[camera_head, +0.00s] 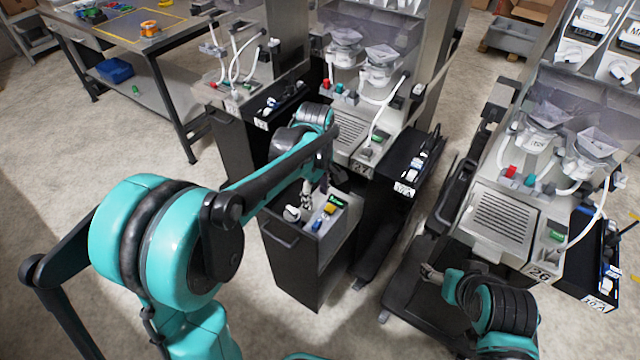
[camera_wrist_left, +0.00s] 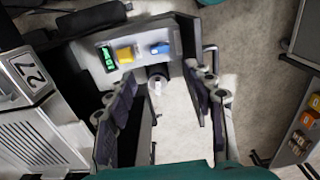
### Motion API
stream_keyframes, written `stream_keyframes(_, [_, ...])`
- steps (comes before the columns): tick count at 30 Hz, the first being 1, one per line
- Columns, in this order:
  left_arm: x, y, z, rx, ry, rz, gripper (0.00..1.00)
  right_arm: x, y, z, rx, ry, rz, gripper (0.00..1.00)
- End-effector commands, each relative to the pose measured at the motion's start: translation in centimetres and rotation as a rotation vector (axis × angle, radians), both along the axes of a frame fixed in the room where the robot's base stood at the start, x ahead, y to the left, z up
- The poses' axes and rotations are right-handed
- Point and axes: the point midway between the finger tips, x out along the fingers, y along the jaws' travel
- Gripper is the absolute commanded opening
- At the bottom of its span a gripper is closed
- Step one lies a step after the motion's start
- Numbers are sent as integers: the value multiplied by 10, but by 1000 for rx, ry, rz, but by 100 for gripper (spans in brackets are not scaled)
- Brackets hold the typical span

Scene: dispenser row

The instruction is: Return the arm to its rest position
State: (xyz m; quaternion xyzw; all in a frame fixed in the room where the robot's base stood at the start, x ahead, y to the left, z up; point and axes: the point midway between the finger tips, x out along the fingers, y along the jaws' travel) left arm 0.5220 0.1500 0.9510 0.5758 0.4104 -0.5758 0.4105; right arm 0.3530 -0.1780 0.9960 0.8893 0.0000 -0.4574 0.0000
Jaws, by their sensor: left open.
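My left arm (camera_head: 160,245) reaches in from the left, teal and black. Its gripper (camera_head: 318,188) hangs over a dark cart with a small control panel. In the left wrist view the same gripper (camera_wrist_left: 158,108) is open, its two padded fingers well apart with nothing between them in their grip. The panel (camera_wrist_left: 130,72) lies beyond the fingertips, with a green display, a yellow block and a blue block. A white round knob (camera_head: 292,213) shows beside them. My right gripper (camera_head: 430,273) is small and partly seen at the lower right; its jaws are unclear.
Dispenser stations with clear funnels and hoses stand behind; the grated station marked 26 (camera_head: 505,222) is at the right. A black side tray (camera_head: 415,165) juts out near the left arm. A workbench (camera_head: 175,38) stands at the upper left. Floor is open at the lower left.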

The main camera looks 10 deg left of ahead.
Motion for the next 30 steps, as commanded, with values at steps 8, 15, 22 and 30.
stream_keyframes(8, [-4, 1, 3, 0, -10, -20, 53, 0, 0, 0, 0, 0, 0, 74])
stream_keyframes(15, [-46, 9, 36, 16, -149, -295, 53, 0, 0, 0, 0, 0, 0, 74])
stream_keyframes(22, [-104, 19, 57, 113, -339, -684, 53, 0, 0, 0, 0, 0, 0, 74])
stream_keyframes(30, [-156, 26, 51, 298, -498, -1064, 53, 0, 0, 0, 0, 0, 0, 74])
